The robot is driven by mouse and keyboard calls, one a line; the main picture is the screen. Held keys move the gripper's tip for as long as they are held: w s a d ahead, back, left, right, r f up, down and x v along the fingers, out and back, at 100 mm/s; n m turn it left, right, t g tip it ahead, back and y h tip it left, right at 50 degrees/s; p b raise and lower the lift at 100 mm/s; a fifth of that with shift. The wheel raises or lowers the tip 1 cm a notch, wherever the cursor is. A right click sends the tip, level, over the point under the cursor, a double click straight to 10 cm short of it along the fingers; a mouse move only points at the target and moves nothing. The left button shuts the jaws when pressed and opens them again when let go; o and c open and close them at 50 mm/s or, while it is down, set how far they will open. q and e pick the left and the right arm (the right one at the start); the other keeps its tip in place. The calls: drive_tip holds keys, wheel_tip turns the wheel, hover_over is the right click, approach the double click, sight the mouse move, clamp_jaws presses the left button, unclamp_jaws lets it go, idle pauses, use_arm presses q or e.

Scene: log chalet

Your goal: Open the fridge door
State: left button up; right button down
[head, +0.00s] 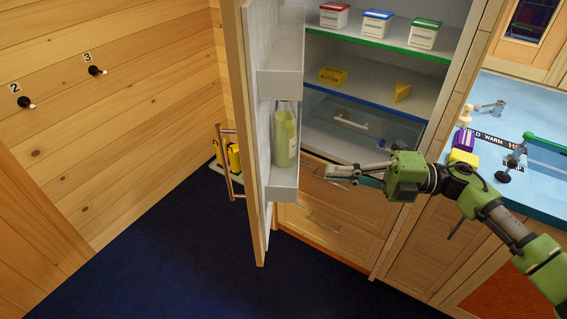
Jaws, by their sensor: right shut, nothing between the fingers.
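The fridge door (257,213) stands swung open to the left, its wooden edge toward me. Its bar handle (229,165) is on the outer side, to the left. The door's inner shelves show, and a green bottle (285,137) stands in the lower one. The fridge interior (376,92) is in plain view. My right gripper (330,176) is shut and empty, to the right of the door's lower inner shelf and in front of the fridge's lower part. It appears apart from the door. My left gripper is not in view.
Tubs with red, blue and green lids (377,25), butter (332,77) and cheese (402,92) are on the fridge shelves. Wooden drawers (331,210) are below. A blue counter with a sink (547,160) is at right.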

drive_tip(key=p, duration=0.3)
approach(255, 170)
drive_tip(key=a+p, duration=0.1)
drive_tip(key=a, duration=0.1)
drive_tip(key=a+p, duration=0.1)
drive_tip(key=a+r+p, duration=0.1)
drive_tip(key=a, duration=0.1)
drive_tip(key=shift+w+a, duration=0.2)
drive_tip(key=shift+a, duration=0.15)
drive_tip(key=shift+a+f+p, duration=0.25)
drive_tip(key=shift+a+p, duration=0.25)
drive_tip(key=shift+a, duration=0.2)
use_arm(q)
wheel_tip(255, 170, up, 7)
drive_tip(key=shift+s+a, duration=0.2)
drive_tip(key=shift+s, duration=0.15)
use_arm(e)
drive_tip(key=shift+w, duration=0.1)
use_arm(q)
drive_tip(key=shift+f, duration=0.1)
